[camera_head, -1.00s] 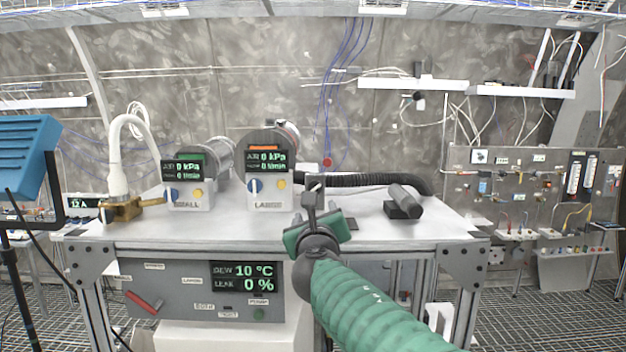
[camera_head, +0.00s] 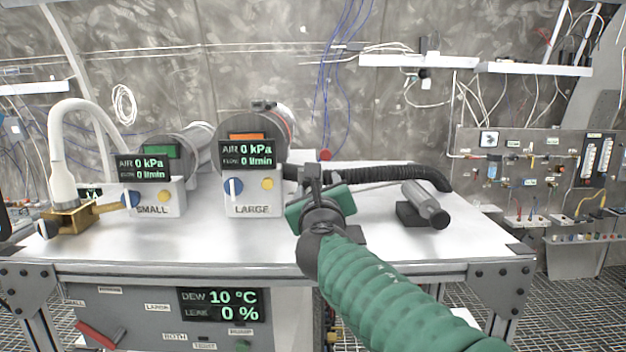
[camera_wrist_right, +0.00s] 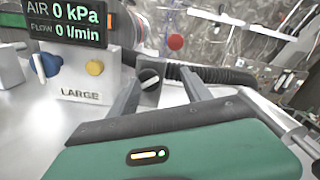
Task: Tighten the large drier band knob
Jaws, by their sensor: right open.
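The large drier (camera_head: 251,140) stands on the bench with a black display, a box marked LARGE, a blue dial with a white pointer and a yellow button. In the right wrist view, a black knob with a white line (camera_wrist_right: 149,79) sits on a grey block just right of that box. I take it for the band knob, but cannot be sure. My right gripper (camera_head: 313,178) is open beside the drier; its fingers (camera_wrist_right: 161,78) frame the knob, with contact not clear. In the head view the gripper hides the knob. My left gripper is not in view.
The small drier (camera_head: 160,165) stands left of the large one, by a white hose (camera_head: 62,150) on a brass fitting. A black corrugated hose (camera_head: 400,174) runs right, behind a grey cylinder on a black base (camera_head: 425,205). A red ball (camera_head: 325,155) shows behind. The front bench top is clear.

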